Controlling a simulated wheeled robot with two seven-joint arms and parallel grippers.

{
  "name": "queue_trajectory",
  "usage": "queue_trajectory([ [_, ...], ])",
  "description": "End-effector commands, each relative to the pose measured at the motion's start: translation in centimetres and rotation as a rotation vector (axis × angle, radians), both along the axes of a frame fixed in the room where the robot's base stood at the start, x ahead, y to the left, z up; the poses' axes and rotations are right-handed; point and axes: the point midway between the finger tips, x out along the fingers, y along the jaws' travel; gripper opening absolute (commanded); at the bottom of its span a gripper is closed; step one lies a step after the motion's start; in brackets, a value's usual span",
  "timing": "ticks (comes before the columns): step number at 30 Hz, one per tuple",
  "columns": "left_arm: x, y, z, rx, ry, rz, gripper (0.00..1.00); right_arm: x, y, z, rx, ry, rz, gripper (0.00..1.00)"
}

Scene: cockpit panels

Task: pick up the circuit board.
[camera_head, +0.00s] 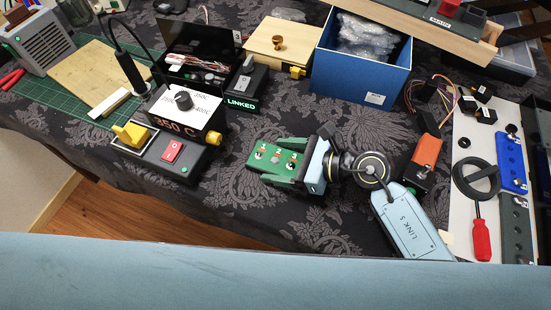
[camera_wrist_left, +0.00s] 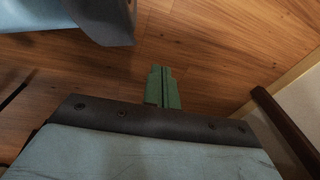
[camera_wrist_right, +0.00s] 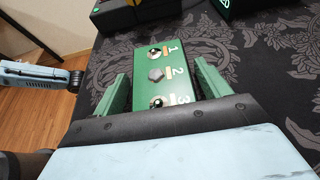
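A green board with the numbers 1, 2 and 3, two metal toggles and a grey knob (camera_head: 275,157), which looks like the circuit board, lies on the dark patterned cloth. It also shows in the right wrist view (camera_wrist_right: 168,72). My right gripper (camera_head: 283,163) is at its right end, with one finger along each long side. Its fingers (camera_wrist_right: 163,85) are wide apart, and I cannot tell whether they touch the board. My left gripper (camera_wrist_left: 162,72) is shut and empty over the wooden floor, outside the head view.
A heater control box (camera_head: 187,107) and a yellow-switch panel (camera_head: 160,150) stand left of the board. A blue box (camera_head: 360,80) with plastic bags stands behind. An orange-topped switch (camera_head: 425,150) and a white panel (camera_head: 470,145) lie right. Some cloth in front is clear.

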Motion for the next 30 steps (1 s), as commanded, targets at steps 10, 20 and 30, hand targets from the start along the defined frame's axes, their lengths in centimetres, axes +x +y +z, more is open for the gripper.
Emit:
queue_trajectory([
  [10, 0.0, 0.0, 0.0, 0.0, -0.001, 0.0, 0.0, 0.0, 0.0, 0.0, 0.001, 0.0, 0.0, 0.4],
  [20, -0.1, 0.0, 0.1, -0.002, -0.009, -0.002, 0.0, 0.0, 0.0, 0.8, 0.002, -0.001, 0.0, 0.4],
  [30, -4.8, 0.6, -1.7, -0.001, 0.034, -0.017, 0.0, 0.0, 0.0, 5.5, 0.001, -0.005, 0.003, 0.4],
])
